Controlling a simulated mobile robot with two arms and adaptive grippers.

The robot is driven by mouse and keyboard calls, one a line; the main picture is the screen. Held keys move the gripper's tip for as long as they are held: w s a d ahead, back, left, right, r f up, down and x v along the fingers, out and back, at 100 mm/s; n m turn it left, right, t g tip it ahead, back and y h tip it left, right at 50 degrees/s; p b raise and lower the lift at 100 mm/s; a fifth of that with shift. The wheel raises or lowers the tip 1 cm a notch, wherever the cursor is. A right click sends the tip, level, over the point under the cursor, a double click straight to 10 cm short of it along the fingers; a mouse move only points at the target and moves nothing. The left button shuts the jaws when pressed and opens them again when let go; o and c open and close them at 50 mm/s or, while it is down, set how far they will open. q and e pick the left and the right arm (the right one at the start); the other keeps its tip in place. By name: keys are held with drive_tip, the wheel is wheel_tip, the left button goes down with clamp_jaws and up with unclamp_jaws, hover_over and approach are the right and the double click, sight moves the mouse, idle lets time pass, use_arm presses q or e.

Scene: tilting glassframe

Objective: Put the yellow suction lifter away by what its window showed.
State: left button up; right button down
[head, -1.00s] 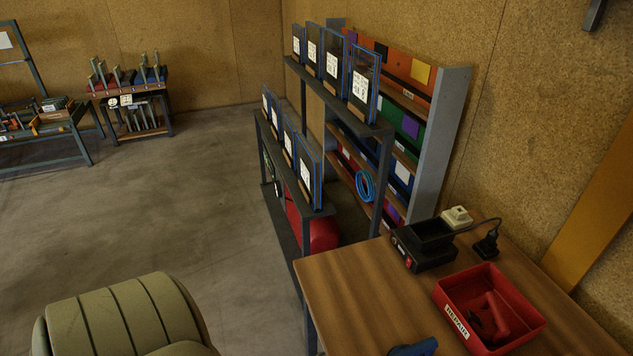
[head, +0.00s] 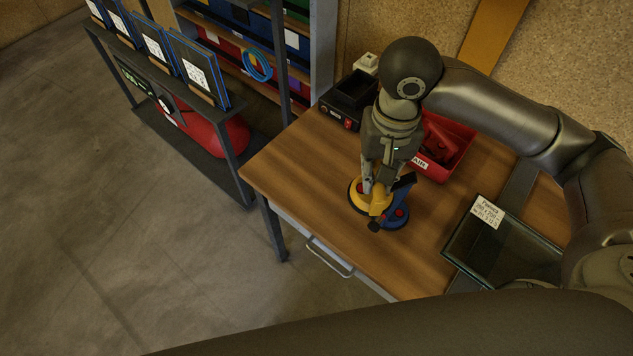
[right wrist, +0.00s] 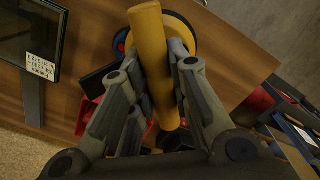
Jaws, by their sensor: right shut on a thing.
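The yellow suction lifter (head: 357,195) is at the left front part of the wooden table. My right gripper (head: 376,184) is shut on its handle from above. In the right wrist view the yellow handle (right wrist: 149,45) runs between the fingers, with a yellow cup (right wrist: 183,35) beyond it. I cannot tell whether the cups touch the table. A blue suction lifter (head: 397,217) is right beside it, partly hidden. No window on the yellow lifter can be read here. A red bin (head: 462,163) with a partly covered label stands behind my gripper. My left gripper is not in view.
A black charger box (head: 346,101) stands at the table's (head: 300,175) back left. A labelled glass pane (head: 510,255) lies at the right. A rack (head: 230,155) with upright panes and a shelf (head: 322,45) with coloured bins stand beyond. The table's left front corner is clear.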

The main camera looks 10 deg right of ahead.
sight(359, 188)
drive_tip(key=a+f+m, duration=0.1)
drive_tip(key=a+f+m+b, duration=0.1)
drive_tip(key=m, duration=0.1)
drive_tip(key=shift+w+a+f, duration=0.15)
drive_tip(key=shift+w+f, duration=0.05)
drive_tip(key=m, duration=0.1)
drive_tip(key=f+m, duration=0.1)
drive_tip(key=m, duration=0.2)
drive_tip(key=shift+s+f+b, duration=0.25)
drive_tip(key=shift+f+b, duration=0.1)
drive_tip(key=shift+f, duration=0.05)
drive_tip(key=shift+f+m, duration=0.15)
drive_tip(key=shift+m, duration=0.15)
drive_tip(key=shift+w+a+f, duration=0.1)
drive_tip(key=shift+w+f, duration=0.05)
drive_tip(key=shift+w, duration=0.2)
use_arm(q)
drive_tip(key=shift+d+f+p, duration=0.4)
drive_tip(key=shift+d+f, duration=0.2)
use_arm(e)
drive_tip(key=shift+w+a+f, duration=0.15)
drive_tip(key=shift+w+f, duration=3.05)
drive_tip(key=shift+w, duration=0.2)
drive_tip(key=shift+w+a+f, duration=0.15)
drive_tip(key=shift+w+f, duration=3)
drive_tip(key=shift+w, duration=0.2)
